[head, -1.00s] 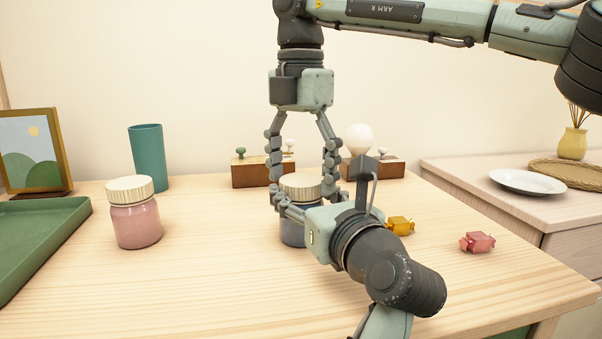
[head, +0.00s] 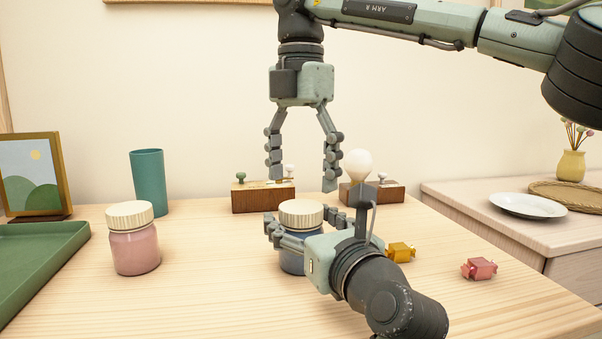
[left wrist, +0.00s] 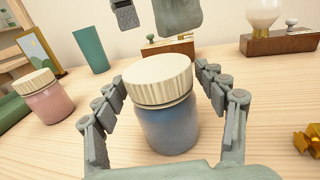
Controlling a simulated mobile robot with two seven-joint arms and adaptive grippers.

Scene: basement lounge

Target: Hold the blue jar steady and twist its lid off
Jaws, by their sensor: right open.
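The blue jar (head: 292,262) stands upright on the wooden table with its ribbed cream lid (head: 301,213) on top. In the left wrist view, the jar (left wrist: 168,130) is between the fingers.
A pink jar (head: 135,252) with a similar lid stands left, near a teal cup (head: 148,183) and a green tray (head: 52,262). Wooden blocks (head: 262,199) with knobs and a bulb (head: 357,165) stand behind. Small yellow (head: 400,252) and red (head: 479,268) pieces lie right.

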